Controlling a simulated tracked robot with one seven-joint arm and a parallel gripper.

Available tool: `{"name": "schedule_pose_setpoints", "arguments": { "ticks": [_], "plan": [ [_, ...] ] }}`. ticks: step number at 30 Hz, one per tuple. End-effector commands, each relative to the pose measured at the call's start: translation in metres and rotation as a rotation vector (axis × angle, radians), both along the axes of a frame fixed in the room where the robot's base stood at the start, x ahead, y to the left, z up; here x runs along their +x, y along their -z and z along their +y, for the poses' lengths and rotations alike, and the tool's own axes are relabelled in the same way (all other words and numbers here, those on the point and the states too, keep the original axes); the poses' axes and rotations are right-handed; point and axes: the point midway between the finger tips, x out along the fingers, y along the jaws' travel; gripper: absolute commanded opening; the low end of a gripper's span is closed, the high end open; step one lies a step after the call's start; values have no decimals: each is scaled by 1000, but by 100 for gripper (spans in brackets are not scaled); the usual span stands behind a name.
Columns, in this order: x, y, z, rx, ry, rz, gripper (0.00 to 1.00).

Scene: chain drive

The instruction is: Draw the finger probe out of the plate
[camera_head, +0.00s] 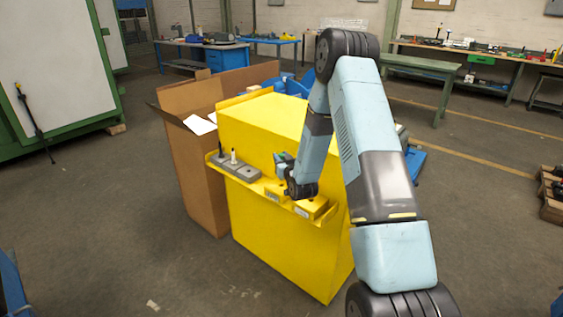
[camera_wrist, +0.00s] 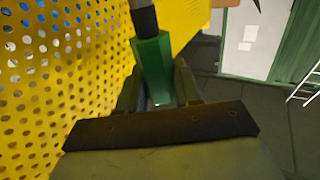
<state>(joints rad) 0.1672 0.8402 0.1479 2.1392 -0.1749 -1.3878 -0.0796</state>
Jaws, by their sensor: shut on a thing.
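My gripper (camera_wrist: 159,96) is shut on the finger probe, whose green handle (camera_wrist: 153,65) shows between the fingers in the wrist view. A dark shaft runs from the handle past the top edge of that view; its far end is hidden. The yellow perforated plate (camera_wrist: 82,65) fills the left of the wrist view, close beside the probe. I cannot tell whether the tip sits in a hole. In the head view my gripper (camera_head: 281,164) is at the front of the yellow guard box (camera_head: 262,125), above its ledge, with a small green patch at the fingers.
A grey block (camera_head: 236,169) with upright pegs stands on the ledge at left. Small yellow boxes (camera_head: 309,209) lie on the ledge at right, below my wrist. An open cardboard box (camera_head: 195,165) stands left of the guard. The floor in front is mostly clear.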

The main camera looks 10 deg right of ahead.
Motion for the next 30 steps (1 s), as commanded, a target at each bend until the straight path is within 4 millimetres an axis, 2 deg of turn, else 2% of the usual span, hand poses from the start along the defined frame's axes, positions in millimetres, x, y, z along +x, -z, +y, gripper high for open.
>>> {"name": "schedule_pose_setpoints", "arguments": {
  "ticks": [24,30],
  "plan": [
    [0,-33,0,0,0,0,0],
    [0,-35,0,0,0,0,0]
  ]
}}
